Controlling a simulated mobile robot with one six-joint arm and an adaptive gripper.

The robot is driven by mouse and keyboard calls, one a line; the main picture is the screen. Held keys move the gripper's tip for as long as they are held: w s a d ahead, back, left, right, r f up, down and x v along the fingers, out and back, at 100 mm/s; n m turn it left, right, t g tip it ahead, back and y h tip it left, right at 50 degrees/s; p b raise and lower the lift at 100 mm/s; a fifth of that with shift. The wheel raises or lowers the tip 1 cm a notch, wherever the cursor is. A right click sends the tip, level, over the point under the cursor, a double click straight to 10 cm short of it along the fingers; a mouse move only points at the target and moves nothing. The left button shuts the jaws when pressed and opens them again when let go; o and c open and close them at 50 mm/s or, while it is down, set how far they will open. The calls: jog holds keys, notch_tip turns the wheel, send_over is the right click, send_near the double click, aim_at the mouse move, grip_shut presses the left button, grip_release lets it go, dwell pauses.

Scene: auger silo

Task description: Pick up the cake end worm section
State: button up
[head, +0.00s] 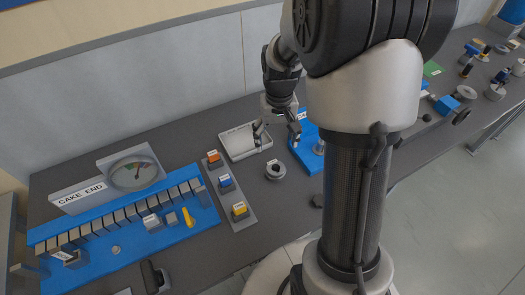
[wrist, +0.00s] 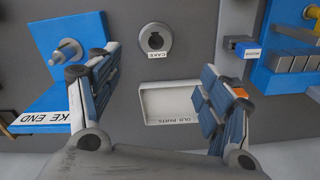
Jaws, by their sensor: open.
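A grey ring-shaped part (wrist: 155,40) with a dark keyed bore and a label reading CAKE lies on the dark bench in the wrist view, between and beyond my fingertips. It also shows in the head view (head: 275,171), in front of the white tray. I take it as the cake end worm section. My gripper (head: 277,137) is open and empty above the bench, near the tray and the blue stand. In the wrist view my gripper (wrist: 157,65) shows its two fingers spread wide, apart from the ring.
A white tray labelled OLD PARTS (wrist: 185,121) lies beside the ring. A blue stand (wrist: 75,25) with a grey shaft stands close by. A strip with orange, blue and yellow blocks (head: 230,195) and a blue CAKE END machine (head: 120,230) are at left.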

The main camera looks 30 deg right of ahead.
jog(key=b, duration=0.4)
send_over(276, 168)
jog(key=s+a, duration=0.1)
jog(key=s, duration=0.1)
jog(key=f, duration=1.2)
jog(key=shift+w+a, duration=0.2)
jog(key=f, duration=0.1)
jog(key=f+b, duration=0.1)
jog(key=f, duration=0.3)
jog(key=shift+w+d+b, duration=0.2)
jog(key=shift+d+b, duration=0.1)
jog(key=shift+b, duration=0.1)
jog(key=shift+r, duration=0.1)
jog(key=shift+c, duration=0.2)
jog(key=c, duration=1.6)
grip_shut()
jog(key=shift+r, duration=0.1)
